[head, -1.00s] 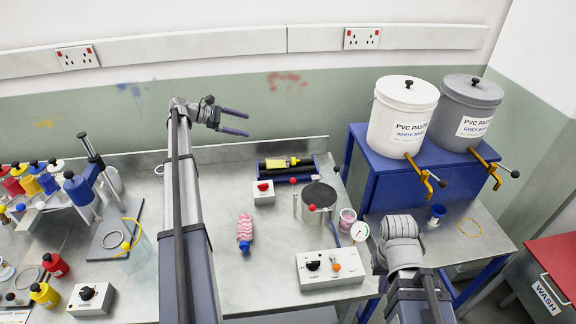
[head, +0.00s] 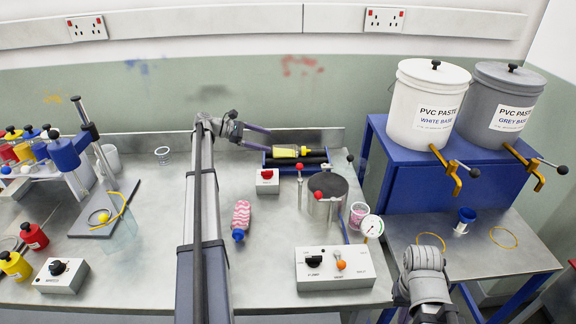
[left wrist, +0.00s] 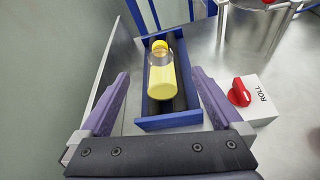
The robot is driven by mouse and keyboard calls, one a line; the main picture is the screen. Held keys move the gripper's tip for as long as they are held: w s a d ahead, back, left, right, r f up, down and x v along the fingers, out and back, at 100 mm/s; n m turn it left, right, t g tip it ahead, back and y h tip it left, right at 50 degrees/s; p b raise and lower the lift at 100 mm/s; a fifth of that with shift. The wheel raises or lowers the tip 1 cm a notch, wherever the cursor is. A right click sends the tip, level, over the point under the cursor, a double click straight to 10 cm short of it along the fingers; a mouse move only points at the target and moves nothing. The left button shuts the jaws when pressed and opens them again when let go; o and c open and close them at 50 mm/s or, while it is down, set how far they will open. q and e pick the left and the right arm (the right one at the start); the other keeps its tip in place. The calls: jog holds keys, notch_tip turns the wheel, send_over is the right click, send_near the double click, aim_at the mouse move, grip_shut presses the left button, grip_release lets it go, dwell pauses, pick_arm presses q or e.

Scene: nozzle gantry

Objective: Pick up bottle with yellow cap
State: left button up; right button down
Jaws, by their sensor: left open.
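The bottle with the yellow cap (head: 287,152) lies on its side on the dark rollers of a blue-framed roller stand (head: 268,164) at the back of the bench. In the left wrist view the bottle (left wrist: 161,78) shows a clear shoulder and yellow contents, its cap pointing away from me. My left gripper (head: 269,140) is open and empty, just left of the stand. In the left wrist view its purple fingers spread to either side of the stand's near end, with the bottle ahead between them, apart from both. My right gripper is out of view; only my right arm shows.
A white ROLL box with a red knob (head: 267,181) stands in front of the roller stand. A metal pot (head: 327,196) stands to its right. A pink-patterned bottle (head: 241,217) lies on the bench nearer me. The wall is close behind the stand.

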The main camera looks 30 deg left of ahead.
aim_at(283, 149)
pick_arm(q)
jog(key=shift+f+b, duration=0.85)
jog(key=shift+f, duration=0.75)
jog(key=shift+b+x, duration=0.4)
jog(key=shift+x, duration=0.7)
jog(key=shift+w+r+b+x, duration=0.15)
jog(key=shift+b+x, duration=0.3)
jog(key=shift+x, duration=1)
jog(key=shift+w+r+b+x, duration=0.15)
jog(key=shift+b+x, duration=0.25)
jog(key=shift+x, duration=1.05)
jog(key=shift+a, duration=0.1)
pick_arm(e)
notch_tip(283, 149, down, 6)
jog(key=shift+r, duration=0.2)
pick_arm(q)
jog(key=shift+c, duration=0.4)
jog(key=c, duration=1.4)
jog(key=shift+c, duration=0.2)
